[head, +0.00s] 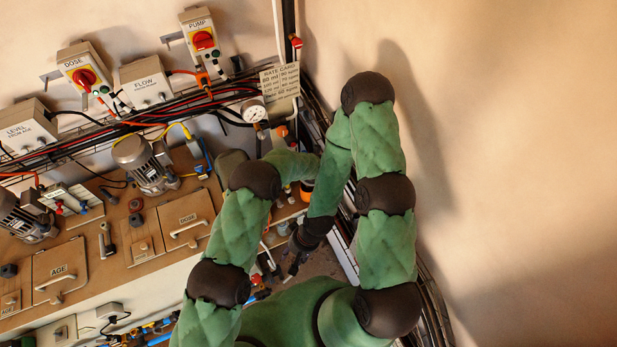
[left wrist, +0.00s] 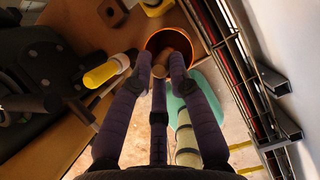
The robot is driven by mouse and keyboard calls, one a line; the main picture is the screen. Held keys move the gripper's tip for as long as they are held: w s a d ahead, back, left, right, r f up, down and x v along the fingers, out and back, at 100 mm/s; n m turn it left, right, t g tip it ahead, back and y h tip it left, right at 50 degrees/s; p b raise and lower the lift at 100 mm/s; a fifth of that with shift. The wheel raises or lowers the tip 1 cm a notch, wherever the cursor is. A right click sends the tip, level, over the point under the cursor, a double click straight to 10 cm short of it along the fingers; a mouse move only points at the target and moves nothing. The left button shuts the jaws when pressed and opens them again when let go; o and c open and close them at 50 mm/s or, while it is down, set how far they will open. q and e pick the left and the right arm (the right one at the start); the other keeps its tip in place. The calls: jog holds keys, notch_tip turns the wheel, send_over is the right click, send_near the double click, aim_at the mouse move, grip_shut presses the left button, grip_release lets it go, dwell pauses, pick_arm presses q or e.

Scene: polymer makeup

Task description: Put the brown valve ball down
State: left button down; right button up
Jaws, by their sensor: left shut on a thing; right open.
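In the left wrist view, my left gripper (left wrist: 158,80) has its dark fingers closed around a small brown, rounded piece, the brown valve ball (left wrist: 159,71). The fingers hide part of it. The ball is over or at the mouth of an orange-rimmed round container (left wrist: 151,43); I cannot tell whether it touches the container. In the head view my left gripper is not clearly visible behind the arms. My right gripper (head: 297,252) is dark, open and empty, pointing down near the bench's right end.
A yellow-capped part (left wrist: 104,73) lies left of the fingers. A teal item (left wrist: 205,112) and a pale ribbed hose (left wrist: 187,148) lie below the container. A wire cable tray (left wrist: 243,85) and wall bound the right side. Motors (head: 145,165) and hatches (head: 187,219) fill the bench at left.

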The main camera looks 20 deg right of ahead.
pick_arm(q)
jog(key=c, duration=1.1)
grip_release()
jog(key=shift+r, duration=0.1)
notch_tip(320, 180, up, 7)
jog(key=p, duration=0.2)
jog(key=shift+p, duration=0.3)
jog(key=shift+s+f, duration=0.1)
jog(key=shift+f, duration=0.1)
